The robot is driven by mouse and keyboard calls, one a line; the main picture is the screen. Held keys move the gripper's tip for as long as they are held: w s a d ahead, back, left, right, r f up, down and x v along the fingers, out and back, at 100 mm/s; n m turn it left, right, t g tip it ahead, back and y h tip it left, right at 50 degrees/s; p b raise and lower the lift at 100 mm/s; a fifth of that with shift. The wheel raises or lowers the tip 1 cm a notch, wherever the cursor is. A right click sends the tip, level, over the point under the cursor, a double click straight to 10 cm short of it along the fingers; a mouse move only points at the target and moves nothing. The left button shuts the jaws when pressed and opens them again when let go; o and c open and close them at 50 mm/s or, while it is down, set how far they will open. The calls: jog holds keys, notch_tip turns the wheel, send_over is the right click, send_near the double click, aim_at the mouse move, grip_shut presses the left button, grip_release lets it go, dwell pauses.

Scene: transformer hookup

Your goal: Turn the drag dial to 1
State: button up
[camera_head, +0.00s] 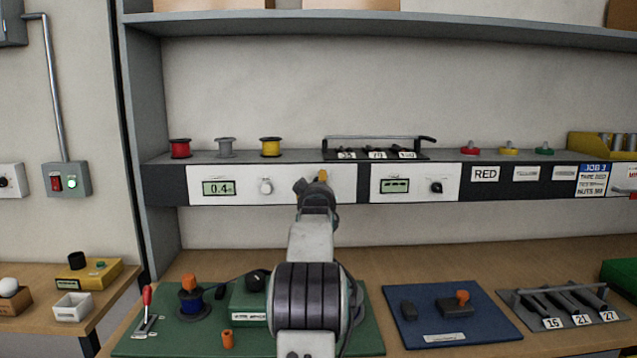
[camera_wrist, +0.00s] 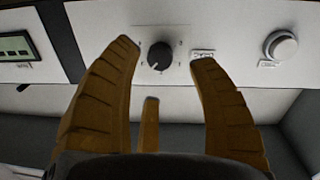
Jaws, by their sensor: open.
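A black round dial (camera_wrist: 160,56) with a pale pointer mark sits on a white panel, in the wrist view. Small marks and a label surround it, too small to read. My gripper (camera_wrist: 165,50) is open, with one orange finger on each side of the dial; I cannot tell whether they touch it. In the head view my gripper (camera_head: 321,178) is in front of the left white panel's right end and hides this dial. The panel's display (camera_head: 218,188) reads about 0.4. I cannot read which dial is labelled drag.
A white round knob (camera_head: 266,186) is on the same panel; it also shows in the wrist view (camera_wrist: 281,45). A second panel to the right has a display (camera_head: 395,186) and a black knob (camera_head: 436,187). A green board (camera_head: 190,343) and blue board (camera_head: 460,327) lie below.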

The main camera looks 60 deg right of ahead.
jog(key=shift+p+x, duration=0.75)
jog(key=shift+x, duration=1.2)
jog(key=shift+c, duration=0.3)
grip_shut()
